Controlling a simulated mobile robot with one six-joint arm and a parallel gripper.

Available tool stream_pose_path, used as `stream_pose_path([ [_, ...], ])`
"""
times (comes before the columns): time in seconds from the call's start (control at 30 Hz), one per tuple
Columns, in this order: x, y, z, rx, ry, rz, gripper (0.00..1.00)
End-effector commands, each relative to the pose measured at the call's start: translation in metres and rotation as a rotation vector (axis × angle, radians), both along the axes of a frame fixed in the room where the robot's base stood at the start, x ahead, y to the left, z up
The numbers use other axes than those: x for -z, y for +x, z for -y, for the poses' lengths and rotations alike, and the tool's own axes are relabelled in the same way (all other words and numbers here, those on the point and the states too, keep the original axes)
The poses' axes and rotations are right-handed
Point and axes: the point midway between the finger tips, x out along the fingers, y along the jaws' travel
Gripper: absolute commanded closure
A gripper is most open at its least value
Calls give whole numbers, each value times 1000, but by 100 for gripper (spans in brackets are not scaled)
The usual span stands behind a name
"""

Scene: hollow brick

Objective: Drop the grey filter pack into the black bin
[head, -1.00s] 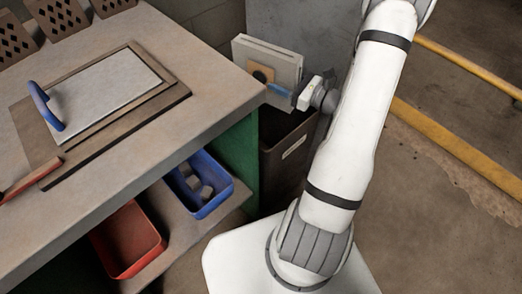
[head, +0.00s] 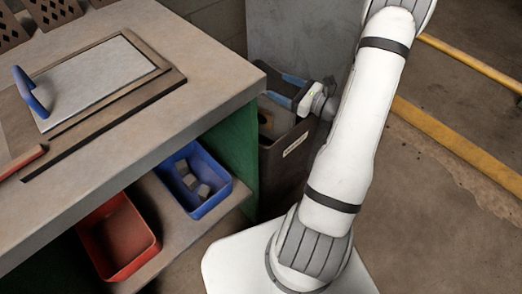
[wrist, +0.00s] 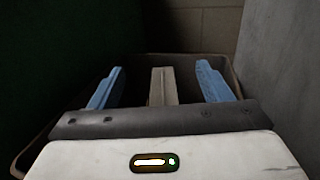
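The black bin (head: 284,165) stands on the floor at the right end of the workbench, with a pale label on its front. My gripper (head: 281,88) is over the bin's mouth, with its two blue fingers spread apart. In the wrist view the grey filter pack (wrist: 163,86) is seen edge-on between the fingers (wrist: 159,68), with a gap on each side, inside the bin's rim (wrist: 24,153). In the head view only a small part of the pack (head: 264,118) shows inside the bin; the wall and gripper hide the rest. I cannot tell whether it rests on the bottom.
The workbench (head: 205,75) fills the left, bearing a framed board with a blue-handled trowel (head: 33,93). A blue tray (head: 197,183) with grey blocks and a red tray (head: 117,235) sit on the shelf below. A grey panel (head: 300,40) stands behind the bin. Floor at right is clear.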

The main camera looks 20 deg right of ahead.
Motion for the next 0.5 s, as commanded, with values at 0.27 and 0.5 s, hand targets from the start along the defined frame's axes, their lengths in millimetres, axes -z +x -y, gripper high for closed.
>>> stream_pose_path([
  [0.27, 1, 0, 0, 1, 0, -3, 16],
  [0.5, 1, -10, 8, 4, 0, -6, 16],
])
